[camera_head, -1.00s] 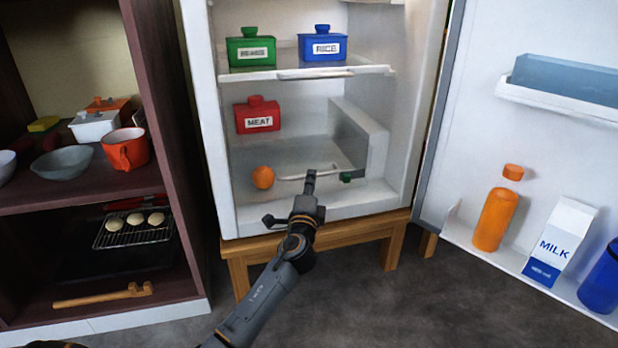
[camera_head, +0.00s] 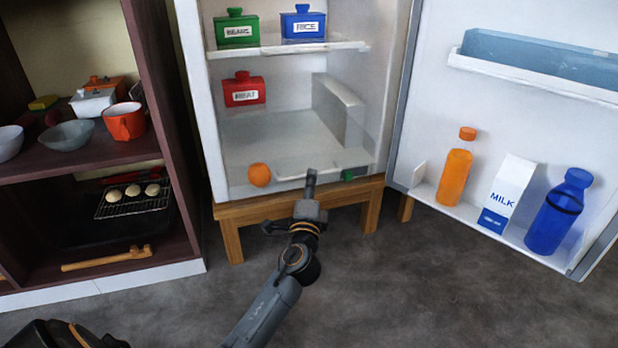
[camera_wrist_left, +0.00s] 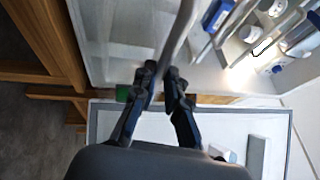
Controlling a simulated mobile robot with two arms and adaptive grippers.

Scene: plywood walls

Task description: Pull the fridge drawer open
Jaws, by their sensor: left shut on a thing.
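The fridge drawer (camera_head: 285,150) is a clear, low drawer at the bottom of the open fridge, partly pulled out toward me. An orange (camera_head: 259,175) and a small green thing (camera_head: 348,175) are at its front. My left gripper (camera_head: 311,178) is shut on the drawer's handle (camera_head: 325,170), a pale bar along the front. In the left wrist view the handle (camera_wrist_left: 181,40) runs between the two dark fingers (camera_wrist_left: 163,78). The fingertips cover the gripped part. My right gripper is in neither view.
The fridge door (camera_head: 430,120) stands wide open at right, with an orange bottle (camera_head: 455,178), milk carton (camera_head: 508,195) and blue bottle (camera_head: 558,212) on its shelf. A dark cabinet (camera_head: 160,110) stands at left. The wooden stand (camera_head: 232,235) is under the fridge. Floor in front is free.

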